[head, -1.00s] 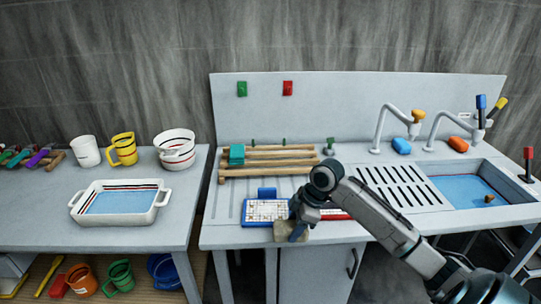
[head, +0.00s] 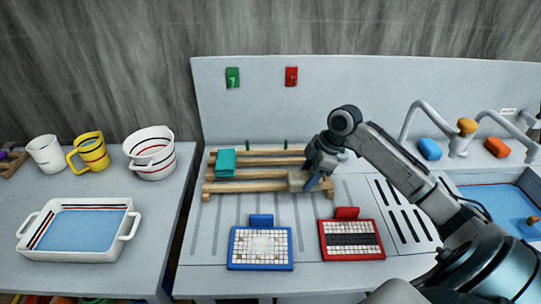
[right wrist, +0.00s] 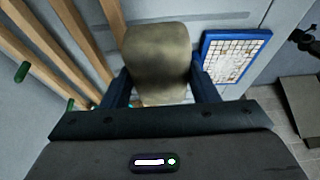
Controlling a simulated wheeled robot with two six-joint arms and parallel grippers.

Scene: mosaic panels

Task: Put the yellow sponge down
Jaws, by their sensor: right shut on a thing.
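My right gripper (head: 316,180) is shut on a dull yellow-tan sponge (head: 298,181). In the head view the sponge overlaps the front right end of the wooden slatted rack (head: 243,187). In the right wrist view the sponge (right wrist: 158,58) sits between the two blue fingers, with rack bars to its left and the blue-framed panel (right wrist: 232,58) to its right. I cannot tell whether it touches the rack. A teal block (head: 225,163) lies on the rack's left part. My left gripper is not in view.
The blue-framed mosaic panel (head: 260,265) and a red-framed one (head: 351,255) lie on the counter in front of the rack. A sink (head: 490,191) and taps are at right. A white dish (head: 122,206), mugs and a bowl (head: 150,154) stand on the left table.

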